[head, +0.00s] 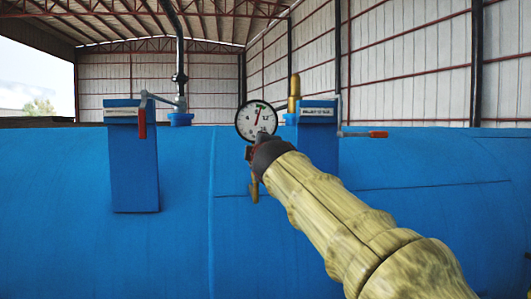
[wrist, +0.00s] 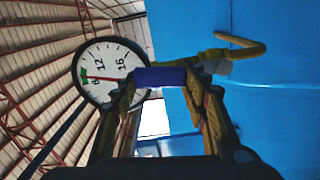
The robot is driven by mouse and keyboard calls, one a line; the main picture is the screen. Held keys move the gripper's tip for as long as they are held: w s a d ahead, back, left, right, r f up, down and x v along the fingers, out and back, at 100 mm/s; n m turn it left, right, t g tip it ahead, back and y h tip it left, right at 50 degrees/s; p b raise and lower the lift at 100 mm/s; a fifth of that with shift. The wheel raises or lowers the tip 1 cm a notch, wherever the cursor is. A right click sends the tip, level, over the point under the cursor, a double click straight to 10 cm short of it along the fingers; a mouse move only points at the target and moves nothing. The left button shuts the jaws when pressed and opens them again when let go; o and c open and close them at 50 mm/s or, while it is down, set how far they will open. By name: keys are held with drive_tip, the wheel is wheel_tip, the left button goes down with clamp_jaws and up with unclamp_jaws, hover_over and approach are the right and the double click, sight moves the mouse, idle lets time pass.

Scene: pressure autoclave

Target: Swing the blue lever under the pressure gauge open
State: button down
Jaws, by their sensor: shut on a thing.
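The blue lever (wrist: 160,77) shows in the wrist view as a short dark-blue bar lying between the fingertips of my gripper (wrist: 163,82), which is shut on it. The round white pressure gauge (head: 257,119) stands on top of the blue vessel in the head view, just above the end of my arm. It also fills the left of the wrist view (wrist: 106,72), close beside the lever, with its red needle visible. In the head view my arm hides the lever and most of my gripper.
A brass pipe (wrist: 235,48) bends away right of the lever in the wrist view. The blue vessel (head: 100,250) spreads across the head view. Blue boxes stand left (head: 134,160) and right (head: 318,138) of the gauge, with red-handled levers (head: 142,123) (head: 378,134) near them.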

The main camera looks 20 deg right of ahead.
drive_tip(key=shift+w+a+f+n, duration=0.1)
drive_tip(key=shift+w+a+n, duration=0.1)
drive_tip(key=shift+a+n, duration=0.5)
drive_tip(key=shift+d, duration=0.1)
drive_tip(key=c, duration=1.2)
unclamp_jaws()
drive_tip(key=shift+c, duration=0.2)
drive_tip(key=v, duration=1.2)
